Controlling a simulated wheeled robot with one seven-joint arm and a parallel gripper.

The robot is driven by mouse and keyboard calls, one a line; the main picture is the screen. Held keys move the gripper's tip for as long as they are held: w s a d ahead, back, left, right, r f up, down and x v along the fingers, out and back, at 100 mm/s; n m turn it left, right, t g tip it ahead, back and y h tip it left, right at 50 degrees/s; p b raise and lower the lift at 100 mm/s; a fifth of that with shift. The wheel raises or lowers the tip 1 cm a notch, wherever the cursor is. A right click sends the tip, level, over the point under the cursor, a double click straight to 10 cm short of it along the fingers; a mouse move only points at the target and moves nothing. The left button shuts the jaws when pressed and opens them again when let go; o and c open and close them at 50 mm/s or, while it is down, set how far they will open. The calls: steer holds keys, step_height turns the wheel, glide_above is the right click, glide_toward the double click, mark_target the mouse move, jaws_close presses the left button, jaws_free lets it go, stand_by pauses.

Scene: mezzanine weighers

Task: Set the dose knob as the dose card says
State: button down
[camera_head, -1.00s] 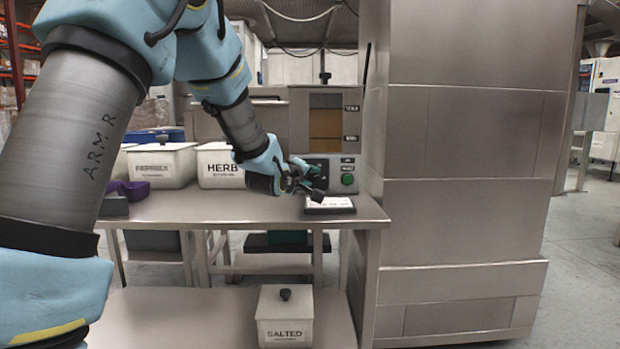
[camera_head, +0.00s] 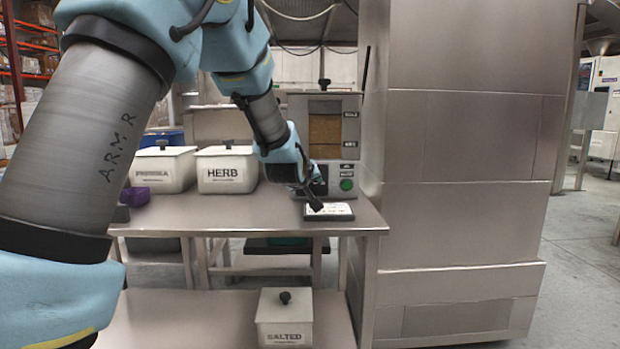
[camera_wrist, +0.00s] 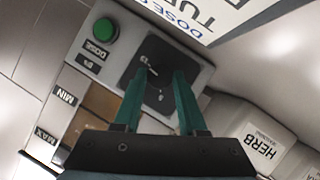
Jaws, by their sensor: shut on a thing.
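The dosing machine (camera_head: 297,130) stands at the back of the steel table, with a window and a green button (camera_head: 347,184). In the wrist view its black dial plate (camera_wrist: 134,84) with white marks lies beside the green button (camera_wrist: 104,30). My gripper (camera_wrist: 161,74) reaches over this plate and is shut on the dose knob, which is mostly hidden between the green fingers. In the head view my gripper (camera_head: 312,187) covers much of the dial. The dose card (camera_head: 332,209) lies on a dark stand in front; part of its print shows in the wrist view (camera_wrist: 208,14). Its full instruction is unreadable.
White lidded pots, one marked HERB (camera_head: 227,170) and one (camera_head: 163,168), stand left of the machine. A purple scoop (camera_head: 135,196) is partly visible. A tall steel cabinet (camera_head: 460,180) closes off the right side. A SALTED pot (camera_head: 284,318) stands on the lower shelf.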

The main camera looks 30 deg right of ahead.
steer(key=shift+r+m+y+p, duration=0.15)
steer(key=shift+m+y+p, duration=0.35)
steer(key=shift+p, duration=0.55)
steer(key=shift+c, duration=2.3)
jaws_free()
steer(key=p+v, duration=0.1)
steer(key=v, duration=0.9)
steer(key=shift+s, duration=0.2)
steer(key=shift+s+a, duration=0.15)
steer(key=shift+s, duration=0.05)
